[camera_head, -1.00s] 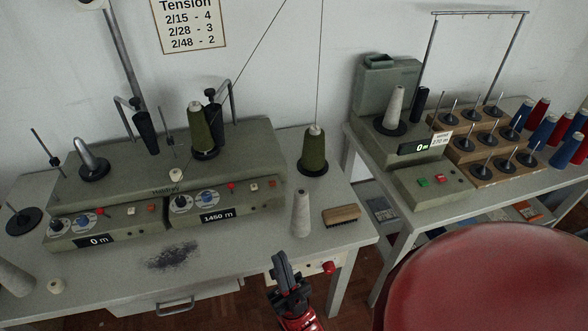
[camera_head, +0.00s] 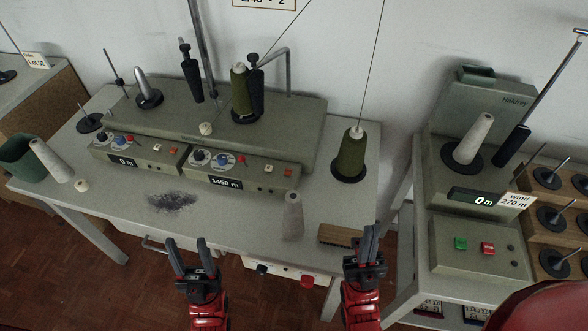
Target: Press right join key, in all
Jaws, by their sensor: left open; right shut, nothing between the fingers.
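The grey-green two-unit winding machine (camera_head: 215,135) stands on the left table. Its right panel (camera_head: 240,168) has a dial, a blue knob, a small white key (camera_head: 269,169) and an orange key (camera_head: 288,173), above a display (camera_head: 226,182) reading 1450 m. The left panel (camera_head: 138,150) has similar keys and its display reads 0 m. No lettering marks a join key clearly. My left gripper (camera_head: 188,258) is open and empty in front of the table's front edge. My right gripper (camera_head: 364,248) is shut and empty, right of the brush, apart from both panels.
A second winder (camera_head: 476,241) with green and red buttons stands right. The front tabletop is mostly clear.

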